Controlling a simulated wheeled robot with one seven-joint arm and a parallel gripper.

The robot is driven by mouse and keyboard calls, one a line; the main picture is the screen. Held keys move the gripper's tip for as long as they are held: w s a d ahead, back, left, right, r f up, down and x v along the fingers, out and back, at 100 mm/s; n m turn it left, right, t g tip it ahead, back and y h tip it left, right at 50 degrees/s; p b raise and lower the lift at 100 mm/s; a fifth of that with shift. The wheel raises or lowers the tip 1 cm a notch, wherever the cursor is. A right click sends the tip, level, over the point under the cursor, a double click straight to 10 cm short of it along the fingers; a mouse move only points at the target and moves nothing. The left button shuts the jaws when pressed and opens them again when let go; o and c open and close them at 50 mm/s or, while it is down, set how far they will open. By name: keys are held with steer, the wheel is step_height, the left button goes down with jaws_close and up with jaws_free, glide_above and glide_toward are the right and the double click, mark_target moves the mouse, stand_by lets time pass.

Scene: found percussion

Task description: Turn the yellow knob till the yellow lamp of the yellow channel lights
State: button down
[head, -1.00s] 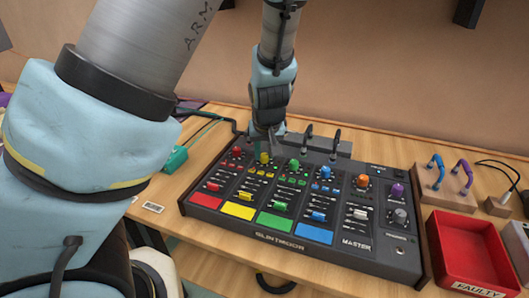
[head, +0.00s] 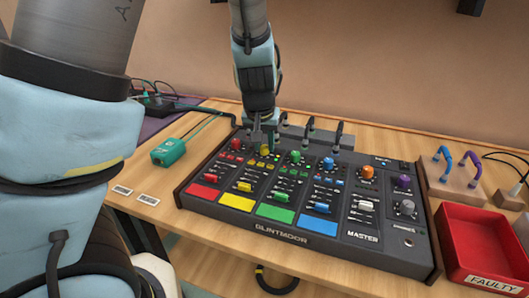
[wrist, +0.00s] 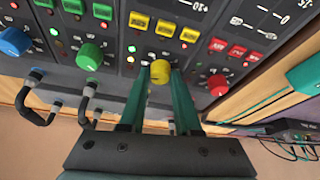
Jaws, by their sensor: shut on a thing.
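The mixer (head: 335,243) lies on the wooden bench, with red, yellow, green and blue channels and a master section. The yellow knob (head: 265,150) is at the top of the yellow channel, and it also shows in the wrist view (wrist: 161,71). My gripper (head: 264,143) comes down from above and behind, with its fingers shut on the sides of the yellow knob. In the wrist view my gripper's fingers (wrist: 160,75) flank the knob. Small lights show near it, but I cannot tell whether the yellow lamp is lit.
The red knob (wrist: 218,85) and green knob (wrist: 89,56) stand close on either side. Black plugs and cables (head: 338,134) rise behind the mixer. A red tray (head: 478,250) marked FAULTY is at right, a teal box (head: 168,152) at left.

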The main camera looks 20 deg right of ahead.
mark_target(256, 163)
steer(key=m+b, duration=0.1)
steer(key=b, duration=0.1)
steer(key=shift+w+a+f+m+h+b, duration=0.1)
steer(key=shift+f+m+h+b, duration=0.2)
steer(key=shift+m, duration=0.1)
steer(key=shift+r+m+b, duration=0.15)
steer(key=shift+m+b, duration=0.15)
steer(key=shift+b, duration=0.1)
steer(key=shift+r+g, duration=0.1)
steer(key=shift+g, duration=0.2)
steer(key=c, duration=0.6)
jaws_free()
steer(key=p+v, duration=0.2)
steer(key=v, duration=0.8)
steer(key=shift+a+r, duration=0.15)
steer(key=shift+r, duration=0.2)
steer(key=shift+a, duration=0.1)
